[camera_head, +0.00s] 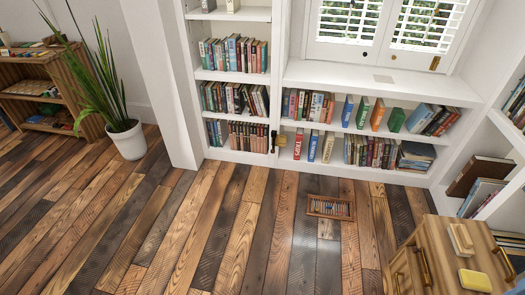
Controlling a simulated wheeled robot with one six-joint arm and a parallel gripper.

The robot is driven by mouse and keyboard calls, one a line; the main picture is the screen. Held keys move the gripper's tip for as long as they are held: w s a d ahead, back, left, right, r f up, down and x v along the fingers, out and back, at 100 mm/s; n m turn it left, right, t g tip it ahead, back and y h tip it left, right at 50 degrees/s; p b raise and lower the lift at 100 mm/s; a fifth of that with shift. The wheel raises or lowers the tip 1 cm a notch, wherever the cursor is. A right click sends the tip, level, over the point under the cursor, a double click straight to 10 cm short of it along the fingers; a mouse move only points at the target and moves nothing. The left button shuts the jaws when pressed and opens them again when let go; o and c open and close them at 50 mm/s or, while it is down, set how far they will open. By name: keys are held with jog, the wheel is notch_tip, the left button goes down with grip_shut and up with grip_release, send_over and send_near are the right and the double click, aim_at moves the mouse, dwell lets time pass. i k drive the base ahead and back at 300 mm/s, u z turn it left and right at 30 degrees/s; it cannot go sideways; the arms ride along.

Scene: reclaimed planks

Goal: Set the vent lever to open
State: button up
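A small rectangular floor vent (330,207) with a brown frame and dark slats lies flat on the plank floor, in front of the white bookcase. Its lever is too small to make out, so I cannot tell its setting. A small dark and brass fitting (280,140) shows at the bookcase's upright divider; I cannot tell what it is. My gripper is not in view.
White bookcases (385,82) full of books line the back and right. A wooden cabinet (450,262) with brass handles and a yellow block (475,280) stands at lower right. A potted plant (127,139) and wooden shelf (40,90) stand left. The middle floor is clear.

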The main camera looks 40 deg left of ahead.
aim_at(273, 133)
jog(key=k, duration=0.3)
jog(key=z, duration=1.05)
jog(key=i, duration=0.8)
jog(key=u, duration=2.85)
jog(key=i, duration=0.5)
jog(key=u, duration=1.75)
jog(key=i, duration=0.8)
